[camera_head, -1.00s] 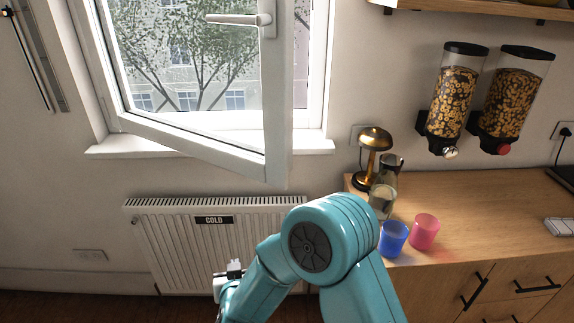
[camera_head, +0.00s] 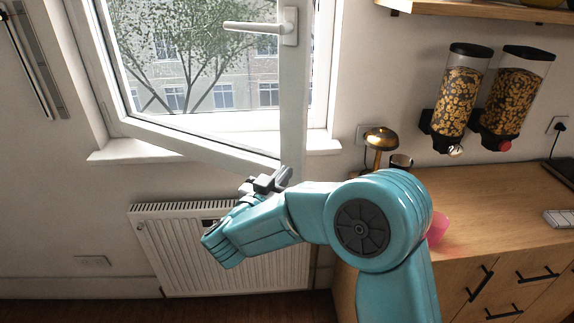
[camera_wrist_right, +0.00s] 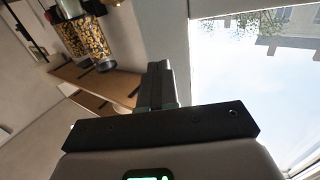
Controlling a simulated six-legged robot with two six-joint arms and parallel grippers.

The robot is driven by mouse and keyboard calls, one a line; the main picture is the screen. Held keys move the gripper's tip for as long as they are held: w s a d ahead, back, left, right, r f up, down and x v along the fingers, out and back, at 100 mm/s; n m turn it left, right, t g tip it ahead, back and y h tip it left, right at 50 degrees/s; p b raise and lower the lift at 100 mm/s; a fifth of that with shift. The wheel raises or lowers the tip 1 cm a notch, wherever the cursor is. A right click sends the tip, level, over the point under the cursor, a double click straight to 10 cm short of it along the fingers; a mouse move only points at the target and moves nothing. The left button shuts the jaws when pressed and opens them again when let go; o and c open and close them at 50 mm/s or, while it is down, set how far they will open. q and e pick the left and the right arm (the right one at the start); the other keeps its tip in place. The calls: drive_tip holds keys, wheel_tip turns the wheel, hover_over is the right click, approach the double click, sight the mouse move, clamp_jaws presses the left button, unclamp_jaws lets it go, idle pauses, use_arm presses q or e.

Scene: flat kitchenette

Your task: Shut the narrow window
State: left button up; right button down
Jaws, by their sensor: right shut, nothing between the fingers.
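The narrow window's white sash (camera_head: 293,95) stands open into the room, with its free edge on the right. Its handle (camera_head: 258,27) sticks out to the left near the top of the head view. My right gripper (camera_head: 283,178) is shut and empty at the sash's lower free corner, partly hiding it; I cannot tell whether it touches. In the wrist view the shut fingers (camera_wrist_right: 155,87) point up the picture, beside a pale frame part and the bright pane (camera_wrist_right: 250,70). My left gripper is not in view.
The sill (camera_head: 140,149) and radiator (camera_head: 165,240) lie below the window. On the right are a wooden counter (camera_head: 490,215) with a brass lamp (camera_head: 380,138) and pink cup (camera_head: 438,227), and cereal dispensers (camera_head: 457,105) on the wall. My arm hides part of the counter.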

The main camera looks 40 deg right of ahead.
sight(294, 163)
drive_tip(key=x, duration=0.3)
drive_tip(key=shift+a, duration=0.1)
drive_tip(key=shift+w, duration=0.1)
